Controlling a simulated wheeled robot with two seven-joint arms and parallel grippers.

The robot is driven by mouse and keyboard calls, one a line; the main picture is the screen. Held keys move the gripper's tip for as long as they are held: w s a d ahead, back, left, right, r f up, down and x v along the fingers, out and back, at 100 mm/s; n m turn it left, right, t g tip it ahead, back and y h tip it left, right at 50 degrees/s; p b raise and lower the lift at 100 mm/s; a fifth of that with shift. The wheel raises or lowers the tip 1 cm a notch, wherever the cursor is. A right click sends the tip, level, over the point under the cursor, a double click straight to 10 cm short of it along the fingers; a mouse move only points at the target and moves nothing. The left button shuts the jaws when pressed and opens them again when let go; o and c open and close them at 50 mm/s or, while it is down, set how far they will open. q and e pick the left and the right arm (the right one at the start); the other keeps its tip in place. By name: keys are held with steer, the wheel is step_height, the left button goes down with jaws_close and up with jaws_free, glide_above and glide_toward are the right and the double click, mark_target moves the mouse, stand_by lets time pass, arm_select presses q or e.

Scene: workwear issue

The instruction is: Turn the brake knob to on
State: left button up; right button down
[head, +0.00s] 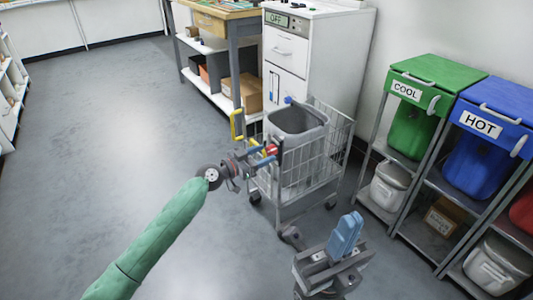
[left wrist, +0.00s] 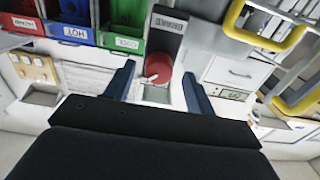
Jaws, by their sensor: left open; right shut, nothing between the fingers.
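In the head view the red knob (head: 272,150) is on the near left side of the wire cart (head: 318,165). My left gripper (head: 266,157) is open at the knob; in the left wrist view its blue fingers (left wrist: 158,88) stand either side of it, with gaps showing. Contact cannot be told. My right gripper (head: 347,234) is shut and empty, in front of the cart.
A yellow handle (head: 237,124) rises beside the knob. A grey bin (head: 297,122) sits in the cart. A white cabinet (head: 315,50) and workbench (head: 228,38) stand behind. Racks with green (head: 408,135) and blue (head: 474,165) bins stand right. The floor at left is clear.

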arm_select(q)
steer(key=shift+x, duration=0.95)
steer(key=c, duration=1)
